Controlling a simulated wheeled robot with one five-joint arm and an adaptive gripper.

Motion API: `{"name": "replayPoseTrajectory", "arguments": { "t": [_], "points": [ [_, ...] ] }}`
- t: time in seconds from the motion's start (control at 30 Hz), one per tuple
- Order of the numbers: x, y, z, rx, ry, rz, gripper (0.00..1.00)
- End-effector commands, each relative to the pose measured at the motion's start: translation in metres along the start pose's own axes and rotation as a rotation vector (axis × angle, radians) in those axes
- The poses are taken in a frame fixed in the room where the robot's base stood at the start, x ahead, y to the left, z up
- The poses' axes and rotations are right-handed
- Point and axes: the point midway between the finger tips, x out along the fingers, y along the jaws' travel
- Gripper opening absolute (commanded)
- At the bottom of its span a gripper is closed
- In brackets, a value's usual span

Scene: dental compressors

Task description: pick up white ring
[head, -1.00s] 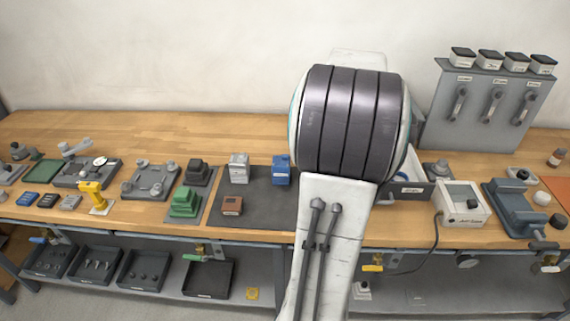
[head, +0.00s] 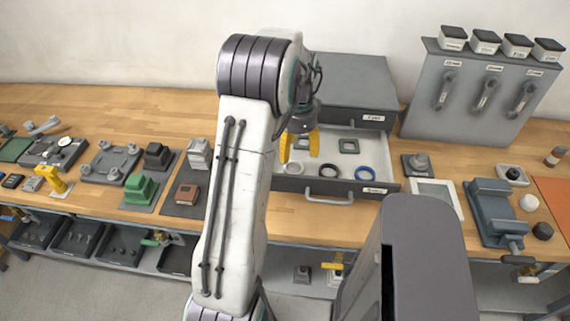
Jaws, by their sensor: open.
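An open drawer (head: 345,190) juts from the grey cabinet on the bench. A pale, whitish ring (head: 294,168) lies at its front left, partly hard to see against the light drawer floor. My gripper (head: 299,158) points down over the left part of the drawer, its two yellow fingers apart and nothing visible between them. The whitish ring is just below the fingertips in the picture; the height gap cannot be told.
A black ring (head: 328,171) and a blue ring (head: 365,173) lie right of the whitish one. A square gasket (head: 348,146) lies behind them. The cabinet (head: 350,80) stands behind the drawer. A grey vise (head: 492,212) is at right.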

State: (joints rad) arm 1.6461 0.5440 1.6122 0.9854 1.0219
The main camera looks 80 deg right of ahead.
Motion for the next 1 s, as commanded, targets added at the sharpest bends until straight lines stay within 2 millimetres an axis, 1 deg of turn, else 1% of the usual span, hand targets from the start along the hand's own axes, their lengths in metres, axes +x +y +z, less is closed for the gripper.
{"name": "replayPoseTrajectory", "arguments": {
  "t": [0.1,0.27,0.47,0.6,0.77,1.0],
  "points": [
    [0.010,0.001,0.000,0.002,-0.002,0.003,0.65],
    [0.021,0.001,0.002,0.000,-0.002,0.003,0.65],
    [0.044,0.000,0.007,-0.001,-0.003,0.004,0.65],
    [0.059,0.000,0.007,0.000,-0.002,0.003,0.65],
    [0.066,-0.001,0.007,-0.001,0.000,0.000,0.65],
    [0.067,-0.001,0.006,-0.001,0.000,0.000,0.65]
  ]
}}
